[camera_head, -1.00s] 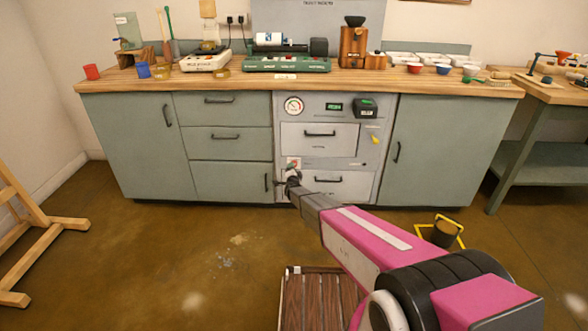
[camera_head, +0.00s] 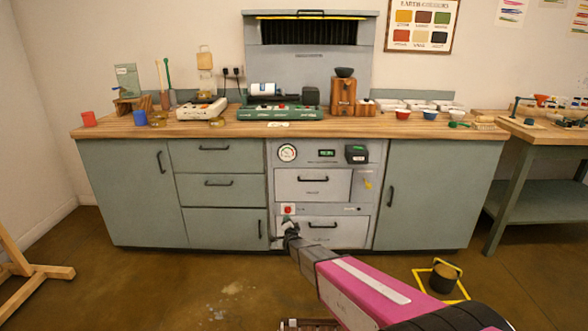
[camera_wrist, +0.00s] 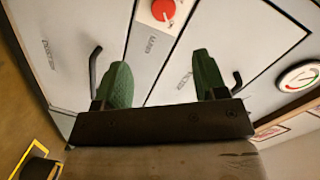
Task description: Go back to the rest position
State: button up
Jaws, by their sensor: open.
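My gripper (camera_head: 288,227) is in front of the lower part of the grey cabinet panel (camera_head: 288,179), beside the red knob (camera_head: 288,209). In the wrist view my gripper (camera_wrist: 165,82) has its two green fingers spread apart with nothing between them. The red knob (camera_wrist: 163,10) lies beyond the fingertips at the top of the wrist view, apart from them as far as I can see. My pink arm reaches up from the lower right in the head view.
The workbench top (camera_head: 230,129) holds a green device (camera_head: 281,114), a wooden grinder (camera_head: 343,97) and several bowls. Drawer handles (camera_head: 313,179) stick out of the panel. A dark bucket (camera_head: 444,279) stands on the floor inside a yellow outline at right. An easel (camera_head: 30,268) stands at left.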

jog(key=s+d+r+n+g, duration=0.3)
jog(key=s+d+r+g, duration=0.2)
jog(key=s, duration=0.8)
jog(key=s+d+r+n+g, duration=0.4)
jog(key=s+d, duration=0.6)
jog(key=s, duration=0.3)
jog(key=s+d+r+n+g+h, duration=0.1)
jog(key=s+d+r+n+g, duration=0.3)
jog(key=s, duration=0.9)
jog(key=d+r+g, duration=0.2)
jog(key=d+g, duration=0.1)
jog(key=shift+s+d+g, duration=0.25)
jog(key=shift+s+g, duration=0.05)
jog(key=shift+s, duration=0.05)
